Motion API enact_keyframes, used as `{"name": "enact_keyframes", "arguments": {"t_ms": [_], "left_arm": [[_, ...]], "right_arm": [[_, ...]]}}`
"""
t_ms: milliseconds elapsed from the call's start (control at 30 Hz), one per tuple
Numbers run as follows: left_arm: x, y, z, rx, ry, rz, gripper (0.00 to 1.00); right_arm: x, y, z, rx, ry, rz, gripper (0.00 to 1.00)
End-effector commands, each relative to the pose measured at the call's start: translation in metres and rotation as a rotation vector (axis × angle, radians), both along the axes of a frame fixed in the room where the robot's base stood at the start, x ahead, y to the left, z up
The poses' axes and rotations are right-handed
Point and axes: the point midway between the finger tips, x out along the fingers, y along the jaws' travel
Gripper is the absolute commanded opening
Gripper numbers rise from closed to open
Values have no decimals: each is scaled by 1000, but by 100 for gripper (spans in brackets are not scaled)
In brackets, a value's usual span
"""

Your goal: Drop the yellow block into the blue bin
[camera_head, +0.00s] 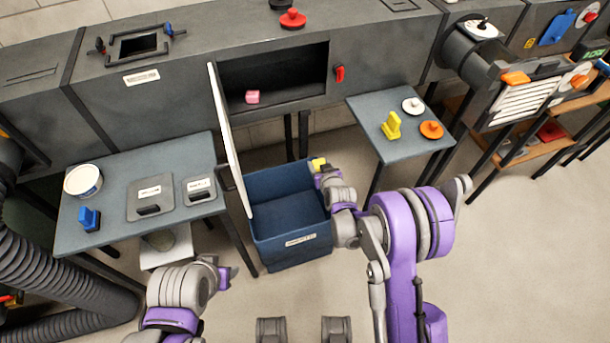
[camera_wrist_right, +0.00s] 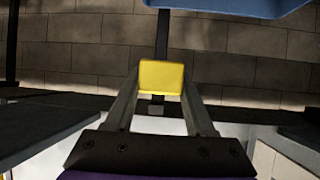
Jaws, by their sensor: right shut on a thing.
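A small yellow block (camera_head: 318,163) is held between the fingers of my right gripper (camera_head: 321,168). In the right wrist view the yellow block (camera_wrist_right: 161,77) sits between the two finger tips. The blue bin (camera_head: 275,256) stands on the floor between the two tables, its top open and its visible inside empty. In the head view the block and gripper appear at the bin's back right corner; their height above the rim is hard to tell. My left gripper (camera_head: 229,275) is low at the left, in front of the left table, and its fingers do not show clearly.
An open white door panel (camera_head: 229,140) hangs beside the bin's left side. A pink block (camera_head: 252,97) lies inside the open duct. The right table (camera_head: 375,107) holds another yellow piece (camera_head: 391,126) and discs. The left table (camera_head: 115,230) holds plates, a tin and a blue piece.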

Motion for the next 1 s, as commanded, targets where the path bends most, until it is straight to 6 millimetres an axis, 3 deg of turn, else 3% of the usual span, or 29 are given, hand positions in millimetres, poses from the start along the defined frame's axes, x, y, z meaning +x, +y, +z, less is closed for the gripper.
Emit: {"name": "enact_keyframes", "arguments": {"t_ms": [33,100,300,567,1000], "left_arm": [[0,0,-10,0,3,0,50],[1,0,-15,0,5,0,50],[1,0,-21,0,7,0,50],[2,0,-29,0,10,0,50],[5,0,-60,0,21,0,50]], "right_arm": [[4,16,-22,1,1,25,4],[8,32,-38,2,0,51,4],[12,54,-61,2,-4,89,4],[12,55,-75,0,-3,90,4],[12,54,-132,1,-3,90,4]]}}
